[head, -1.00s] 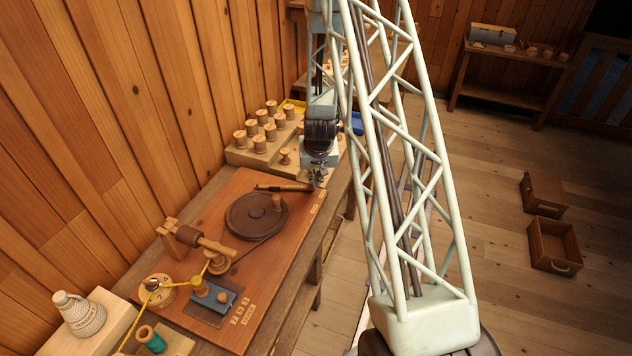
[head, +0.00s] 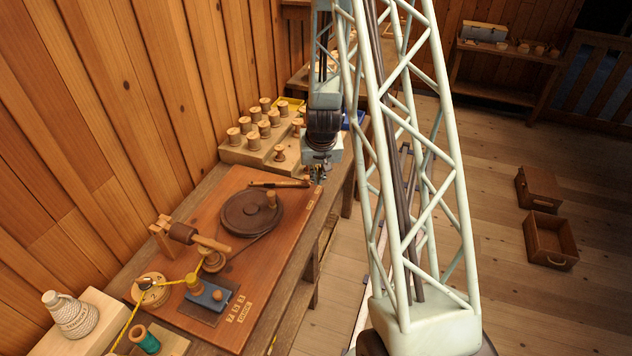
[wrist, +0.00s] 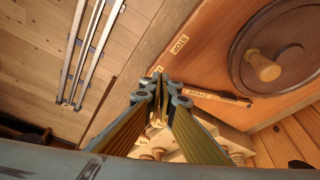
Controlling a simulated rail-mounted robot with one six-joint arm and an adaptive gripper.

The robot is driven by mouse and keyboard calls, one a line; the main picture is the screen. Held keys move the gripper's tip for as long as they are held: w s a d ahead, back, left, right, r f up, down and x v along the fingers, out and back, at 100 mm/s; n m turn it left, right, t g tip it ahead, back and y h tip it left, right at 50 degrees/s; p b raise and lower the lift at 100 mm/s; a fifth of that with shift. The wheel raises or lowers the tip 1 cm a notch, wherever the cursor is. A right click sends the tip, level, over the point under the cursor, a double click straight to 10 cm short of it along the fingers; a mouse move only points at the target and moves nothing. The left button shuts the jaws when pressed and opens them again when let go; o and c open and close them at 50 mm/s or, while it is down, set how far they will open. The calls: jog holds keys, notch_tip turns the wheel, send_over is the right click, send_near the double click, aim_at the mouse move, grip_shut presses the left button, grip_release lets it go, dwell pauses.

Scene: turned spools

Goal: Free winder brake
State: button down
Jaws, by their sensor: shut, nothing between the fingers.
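The winder board (head: 130,290) is a red-brown panel on the bench, with a dark round wheel (head: 240,222) and its wooden knob (head: 271,199). The brake lever (head: 280,184) is a thin dark bar lying beside the wheel at the board's far end. In the wrist view the lever (wrist: 228,97) carries a "BRAKE" label, and a "STOP" label (wrist: 176,46) is on the board nearby. My gripper (wrist: 160,82) is shut and empty. It also shows in the head view (head: 318,178), just off the lever's right end. Whether they touch is unclear.
A wooden rack of spools (head: 250,152) stands beyond the board. A blue block (head: 212,295), a yellow cord (head: 122,330), a cone of thread (head: 72,318) and a green spool (head: 148,342) are at the near end.

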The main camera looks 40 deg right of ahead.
jog(key=d+v, duration=0.1)
jog(key=v, duration=0.5)
jog(key=shift+s+a+r+p, duration=0.2)
jog(key=shift+s+r+p, duration=0.1)
jog(key=shift+r+p, duration=0.15)
dwell(0.5)
jog(key=s+a+r+n+y+b, duration=0.15)
jog(key=s+a+r, duration=0.25)
jog(key=a+r, duration=0.7)
jog(key=s+a+r+n+b, duration=0.2)
jog(key=s+a+r, duration=0.2)
jog(key=a+r, duration=0.7)
jog(key=s+a+r+n, duration=0.1)
jog(key=s+a+r, duration=0.2)
jog(key=s, duration=0.5)
jog(key=s+a+r+n+b, duration=0.1)
jog(key=s+a+r, duration=0.2)
jog(key=s, duration=0.6)
jog(key=s+a+r+n+b, duration=0.1)
jog(key=s+a+r, duration=0.2)
jog(key=s, duration=0.6)
jog(key=shift+s+a+r+t+y, duration=0.2)
jog(key=shift+a+r+t+y, duration=0.15)
jog(key=shift+a, duration=0.65)
